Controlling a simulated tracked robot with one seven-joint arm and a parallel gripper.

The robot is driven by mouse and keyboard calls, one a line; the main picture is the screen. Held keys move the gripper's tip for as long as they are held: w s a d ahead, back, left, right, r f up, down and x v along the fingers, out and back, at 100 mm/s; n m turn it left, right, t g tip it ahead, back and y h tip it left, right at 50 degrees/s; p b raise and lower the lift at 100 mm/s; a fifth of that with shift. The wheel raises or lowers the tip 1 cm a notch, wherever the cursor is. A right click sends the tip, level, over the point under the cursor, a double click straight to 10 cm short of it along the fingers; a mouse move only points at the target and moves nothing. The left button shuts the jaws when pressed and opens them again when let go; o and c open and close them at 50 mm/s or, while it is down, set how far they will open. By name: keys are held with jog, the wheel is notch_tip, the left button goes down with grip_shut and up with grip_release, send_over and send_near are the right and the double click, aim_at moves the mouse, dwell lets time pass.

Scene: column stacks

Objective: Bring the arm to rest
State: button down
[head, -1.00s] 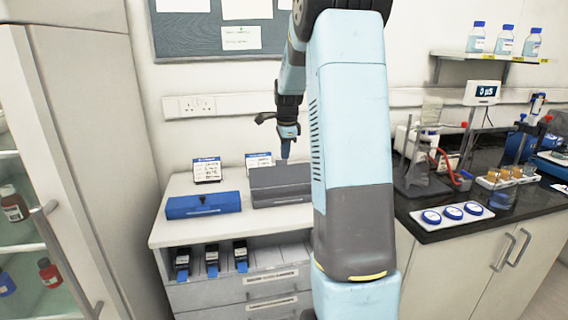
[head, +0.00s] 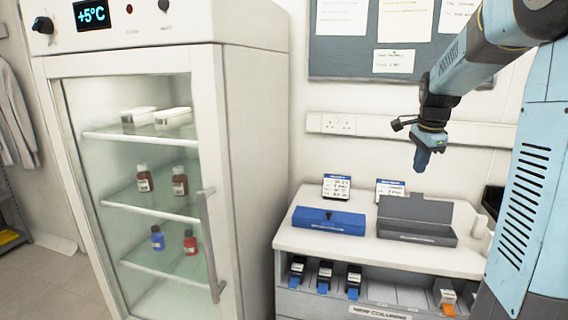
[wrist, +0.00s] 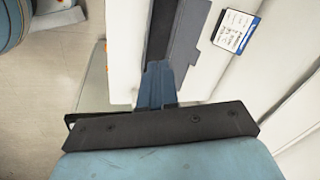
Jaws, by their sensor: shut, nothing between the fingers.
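My gripper (head: 422,160) hangs at the end of my raised blue arm in the head view, pointing down above the white cabinet top. Its blue fingers are together with nothing between them. It is apart from the grey box (head: 415,232), which stands below it with its lid up. In the wrist view the shut fingers (wrist: 157,85) show at the middle, with part of the grey box (wrist: 187,55) beyond them.
A shut blue case (head: 328,220) and two small label stands, one here (head: 336,187), are on the cabinet top (head: 300,242). Several black-and-blue items sit in the shelf below. A glass-door fridge (head: 213,25) stands at the left. A pinboard (head: 340,66) is on the wall.

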jog(key=s+a+r+n+t, duration=0.1)
jog(key=s+a+r+n, duration=0.3)
jog(key=s+a+n, duration=0.7)
jog(key=s+a+f+n+t, duration=0.1)
jog(key=s+a+n, duration=0.1)
jog(key=s, duration=0.6)
jog(key=s+a+f+n, duration=0.2)
jog(key=s+n, duration=0.1)
jog(key=s, duration=0.6)
jog(key=shift+s+f+n+t+y, duration=0.15)
jog(key=shift+n+t+y, duration=0.15)
jog(key=shift+n+t, duration=0.1)
